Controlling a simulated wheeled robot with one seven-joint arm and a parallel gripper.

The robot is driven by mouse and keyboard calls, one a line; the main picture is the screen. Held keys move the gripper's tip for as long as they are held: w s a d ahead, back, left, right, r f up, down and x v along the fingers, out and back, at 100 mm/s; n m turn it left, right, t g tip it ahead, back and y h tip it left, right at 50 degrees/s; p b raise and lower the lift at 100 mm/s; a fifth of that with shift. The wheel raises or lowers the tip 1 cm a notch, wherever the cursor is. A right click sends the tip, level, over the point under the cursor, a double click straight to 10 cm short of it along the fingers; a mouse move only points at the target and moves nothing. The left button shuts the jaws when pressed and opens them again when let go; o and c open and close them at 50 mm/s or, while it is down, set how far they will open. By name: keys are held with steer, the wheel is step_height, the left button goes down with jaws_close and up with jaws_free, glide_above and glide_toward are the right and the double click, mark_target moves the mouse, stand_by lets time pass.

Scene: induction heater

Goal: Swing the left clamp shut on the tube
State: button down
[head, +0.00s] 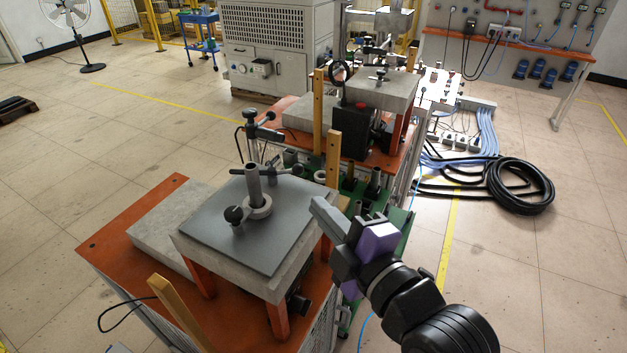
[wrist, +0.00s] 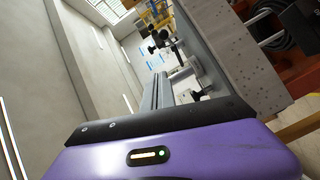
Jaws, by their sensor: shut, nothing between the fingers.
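A grey upright tube (head: 253,182) stands in a round collar (head: 259,207) on the dark plate of the near stand. The left clamp, with a black ball knob (head: 236,215), lies low at the front-left of the tube. Whether its jaw touches the tube is too small to tell. A second clamp (head: 285,172) sits behind and right of the tube. My gripper (head: 318,207) is shut and empty, beside the plate's right edge and apart from both clamps. In the wrist view, my closed fingers (wrist: 159,82) point toward small clamp parts (wrist: 165,42) beyond them.
The pale slab (head: 262,288) stands on orange legs over an orange table (head: 135,218). Wooden posts (head: 333,157) rise behind the slab, and another post (head: 178,312) stands at the front. A second similar station (head: 385,93) is behind. Open floor lies to the left.

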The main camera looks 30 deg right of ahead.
mark_target(290, 170)
steer(key=shift+s+f+n+g, duration=0.2)
steer(key=shift+f+n+g, duration=0.2)
steer(key=shift+f+n, duration=0.6)
steer(key=shift+w+a+r, duration=0.1)
steer(key=w+b, duration=0.2)
steer(key=b, duration=0.2)
steer(key=w+f+b, duration=0.1)
steer(key=w+b, duration=0.1)
steer(key=b, duration=0.3)
steer(key=shift+w+a, duration=0.15)
steer(key=shift+w, duration=0.25)
steer(key=w, duration=0.4)
steer(key=shift+w+a, duration=0.2)
steer(key=shift+w, duration=0.05)
steer(key=w+d, duration=0.2)
steer(key=shift+w+f, duration=0.3)
steer(key=shift+f, duration=0.1)
steer(key=shift+w+d+f, duration=0.15)
steer(key=shift+w+d, duration=0.15)
steer(key=shift+w, duration=0.1)
steer(key=shift+d, duration=0.15)
